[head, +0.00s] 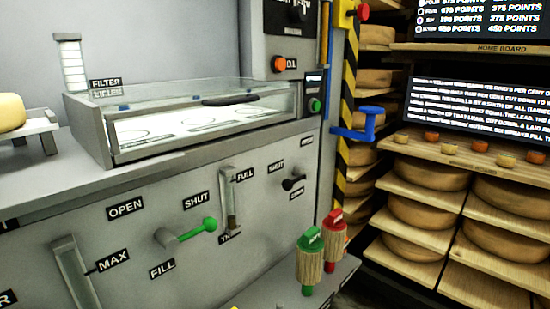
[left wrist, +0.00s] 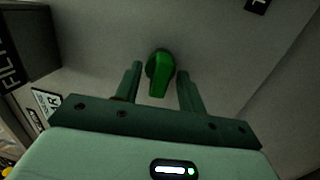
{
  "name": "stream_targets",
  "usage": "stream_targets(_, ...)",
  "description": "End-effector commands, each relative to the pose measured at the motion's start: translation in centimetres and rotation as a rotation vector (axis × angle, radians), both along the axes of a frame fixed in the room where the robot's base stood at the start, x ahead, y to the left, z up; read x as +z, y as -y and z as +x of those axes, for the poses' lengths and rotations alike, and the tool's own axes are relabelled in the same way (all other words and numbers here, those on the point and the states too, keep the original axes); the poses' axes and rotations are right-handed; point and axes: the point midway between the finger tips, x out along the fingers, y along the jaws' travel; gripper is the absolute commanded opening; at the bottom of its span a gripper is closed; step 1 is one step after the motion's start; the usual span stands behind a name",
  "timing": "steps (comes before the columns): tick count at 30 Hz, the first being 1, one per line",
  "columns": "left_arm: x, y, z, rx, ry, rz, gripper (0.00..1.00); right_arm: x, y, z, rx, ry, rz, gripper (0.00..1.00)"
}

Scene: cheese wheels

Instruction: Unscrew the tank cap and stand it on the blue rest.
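My left gripper (left wrist: 160,70) is open in the left wrist view. A green knob or handle with a darker round base (left wrist: 160,75) shows between its two fingers, with a gap on each side. I cannot tell how deep it sits between them, or whether it is the tank cap. Neither gripper shows in the head view. I cannot make out a tank cap for certain there. A blue bracket (head: 365,123) stands out from the striped post at the right, and I cannot tell whether it is the blue rest.
The grey machine front carries a green-tipped lever (head: 196,231), a black knob (head: 293,182) and a gauge (head: 229,205). Green (head: 311,262) and red (head: 334,240) wooden-bodied handles stand at its lower right. A clear-walled tray (head: 190,120) lies on top. Cheese shelves (head: 425,182) fill the right.

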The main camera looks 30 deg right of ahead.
Motion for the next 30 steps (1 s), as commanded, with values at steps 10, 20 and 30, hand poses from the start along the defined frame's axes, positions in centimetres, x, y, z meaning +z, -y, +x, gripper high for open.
stream_targets(10, 0.0, 0.0, 0.0, 0.0, 0.0, 0.0, 0.0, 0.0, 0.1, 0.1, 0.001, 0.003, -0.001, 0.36)
stream_targets(20, 0.0, 0.2, -0.7, 0.001, 0.0, 0.0, 0.0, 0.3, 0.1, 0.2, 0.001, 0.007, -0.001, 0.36)
stream_targets(30, 0.0, 0.5, -1.9, 0.0, 0.0, 0.0, 0.0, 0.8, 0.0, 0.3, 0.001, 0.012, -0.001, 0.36)
